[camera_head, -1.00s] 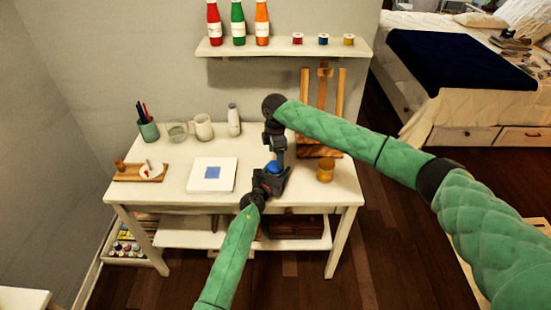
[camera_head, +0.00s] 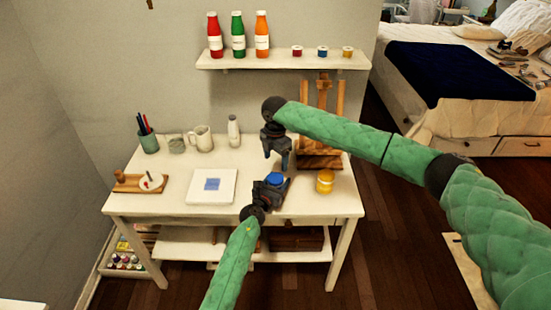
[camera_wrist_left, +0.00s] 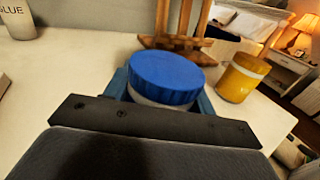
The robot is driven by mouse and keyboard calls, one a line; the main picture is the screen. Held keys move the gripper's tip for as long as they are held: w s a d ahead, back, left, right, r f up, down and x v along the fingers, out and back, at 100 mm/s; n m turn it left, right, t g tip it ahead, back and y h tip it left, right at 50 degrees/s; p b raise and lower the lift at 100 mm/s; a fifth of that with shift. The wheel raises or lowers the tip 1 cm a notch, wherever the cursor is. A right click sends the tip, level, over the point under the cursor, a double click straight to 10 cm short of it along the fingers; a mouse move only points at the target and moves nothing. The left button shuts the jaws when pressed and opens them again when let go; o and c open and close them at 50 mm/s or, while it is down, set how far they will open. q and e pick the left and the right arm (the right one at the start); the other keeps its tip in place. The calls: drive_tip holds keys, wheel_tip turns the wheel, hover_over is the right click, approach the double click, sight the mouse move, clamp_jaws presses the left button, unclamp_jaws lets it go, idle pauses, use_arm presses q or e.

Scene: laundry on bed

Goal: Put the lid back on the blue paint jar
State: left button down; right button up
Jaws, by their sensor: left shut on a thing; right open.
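The blue paint jar (camera_wrist_left: 147,100) is upright at the front of the white desk, with its blue lid (camera_wrist_left: 165,78) on top. The lid also shows in the head view (camera_head: 275,179). It looks level, with a pale band just below it; whether it is tight I cannot tell. My left gripper (camera_head: 270,193) is shut around the jar, and the dark jaw hides its lower part in the left wrist view. My right gripper (camera_head: 277,160) is open and empty, pointing down above the desk just behind the jar, apart from the lid.
A yellow jar (camera_head: 325,182) stands close to the right of the blue jar. A canvas (camera_head: 211,188) lies to the left. A white bottle (camera_head: 233,130), mug (camera_head: 201,138) and wooden easel (camera_head: 320,160) stand behind. A shelf (camera_head: 283,62) hangs above.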

sight(275, 178)
drive_tip(key=shift+n, duration=0.4)
drive_tip(key=shift+f, duration=4)
drive_tip(key=c, duration=1)
drive_tip(key=m, duration=0.5)
drive_tip(key=shift+m, duration=0.3)
drive_tip(key=o, duration=1)
